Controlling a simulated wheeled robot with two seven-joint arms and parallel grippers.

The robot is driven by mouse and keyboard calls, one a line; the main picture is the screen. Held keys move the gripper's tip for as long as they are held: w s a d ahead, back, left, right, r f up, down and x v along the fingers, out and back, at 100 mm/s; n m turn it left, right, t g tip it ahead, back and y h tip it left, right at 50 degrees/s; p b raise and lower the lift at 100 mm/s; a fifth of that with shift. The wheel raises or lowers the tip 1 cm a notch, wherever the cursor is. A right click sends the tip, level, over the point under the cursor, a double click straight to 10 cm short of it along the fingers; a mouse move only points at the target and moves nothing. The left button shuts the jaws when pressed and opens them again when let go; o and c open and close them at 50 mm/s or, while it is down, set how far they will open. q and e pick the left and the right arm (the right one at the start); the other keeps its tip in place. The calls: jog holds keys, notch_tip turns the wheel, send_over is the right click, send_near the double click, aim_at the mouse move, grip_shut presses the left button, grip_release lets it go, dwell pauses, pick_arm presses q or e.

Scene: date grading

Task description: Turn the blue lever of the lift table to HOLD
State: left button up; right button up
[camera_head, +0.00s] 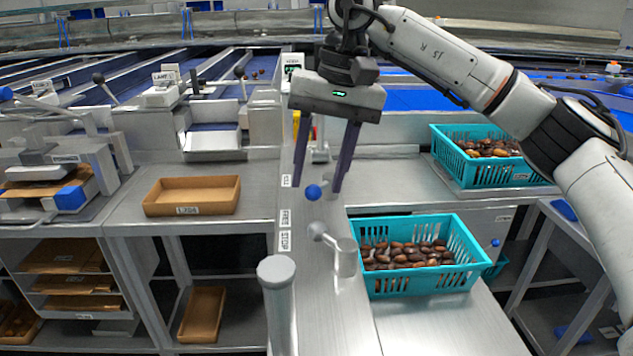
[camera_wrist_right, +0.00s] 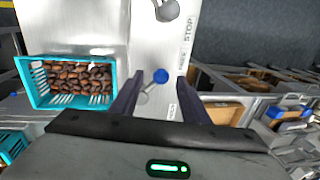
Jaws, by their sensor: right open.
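The blue lever's round knob (camera_head: 313,192) sits beside a label strip (camera_head: 285,262) in the head view. It lies between the upper label, too small to read surely, and the FREE label (camera_head: 286,216); STOP is nearer me. My right gripper (camera_head: 318,188) points down, open, with one finger on each side of the knob. The wrist view shows the blue knob (camera_wrist_right: 160,76) between the fingertips of the right gripper (camera_wrist_right: 160,78), with gaps at both sides. My left gripper is not in view.
A brown tray (camera_head: 233,192) lies left.

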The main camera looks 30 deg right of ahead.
jog(key=shift+w+a+f, duration=0.1)
jog(key=shift+f, duration=0.6)
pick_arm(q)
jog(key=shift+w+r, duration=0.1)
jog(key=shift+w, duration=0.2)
pick_arm(e)
jog(key=shift+f, duration=0.1)
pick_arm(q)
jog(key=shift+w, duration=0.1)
pick_arm(e)
jog(key=c, duration=1)
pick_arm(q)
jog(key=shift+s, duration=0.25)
pick_arm(e)
jog(key=shift+w+m, duration=0.15)
jog(key=shift+m, duration=0.15)
jog(key=shift+c, duration=0.3)
